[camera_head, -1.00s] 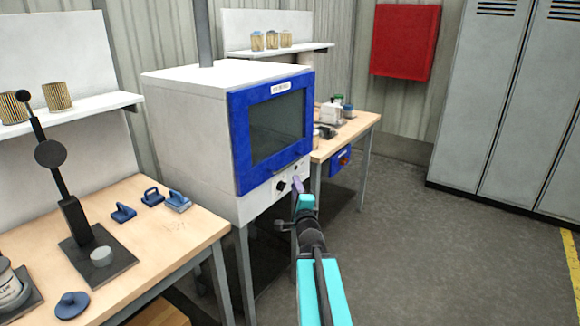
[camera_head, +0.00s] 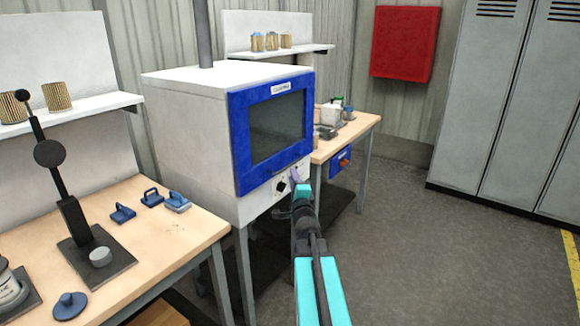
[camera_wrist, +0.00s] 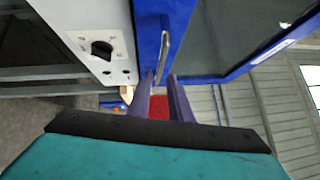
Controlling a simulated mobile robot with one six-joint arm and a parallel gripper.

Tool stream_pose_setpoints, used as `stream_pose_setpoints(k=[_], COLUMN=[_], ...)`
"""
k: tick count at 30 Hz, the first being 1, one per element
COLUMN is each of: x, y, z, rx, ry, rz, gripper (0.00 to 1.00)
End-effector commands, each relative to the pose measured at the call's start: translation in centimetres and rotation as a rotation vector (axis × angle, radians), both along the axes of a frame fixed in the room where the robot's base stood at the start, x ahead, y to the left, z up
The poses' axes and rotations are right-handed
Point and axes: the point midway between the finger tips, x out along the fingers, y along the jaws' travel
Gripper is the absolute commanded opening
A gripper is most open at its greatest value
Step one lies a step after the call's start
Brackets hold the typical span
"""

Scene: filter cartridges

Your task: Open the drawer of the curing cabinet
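The curing cabinet (camera_head: 185,125) is a white box on legs with a blue-framed front (camera_head: 240,150) and a dark window. This front is shut. No separate drawer on the cabinet can be made out. In the wrist view the blue front (camera_wrist: 205,65) carries a narrow grey metal handle (camera_wrist: 164,50) along its edge. My gripper (camera_head: 298,180) is at the lower right of the front. In the wrist view my gripper's two purple fingers (camera_wrist: 161,78) are apart, with the handle lined up between their tips. Whether they touch the handle cannot be told.
A white control panel (camera_wrist: 97,42) with a black knob lies beside the front. A wooden bench (camera_head: 185,235) with blue pieces and a press stands left. Another bench (camera_head: 350,132) with a blue drawer (camera_head: 341,161) stands behind right. The floor (camera_head: 430,250) to the right is clear.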

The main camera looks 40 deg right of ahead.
Motion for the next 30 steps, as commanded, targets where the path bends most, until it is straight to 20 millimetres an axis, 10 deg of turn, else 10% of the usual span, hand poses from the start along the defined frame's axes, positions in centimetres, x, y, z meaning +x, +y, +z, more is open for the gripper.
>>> stream_pose_setpoints(k=[30], x=[6.9], y=[-4.3], z=[1.1], rx=[0.000], ry=[0.000], rz=[0.000], gripper=[0.18])
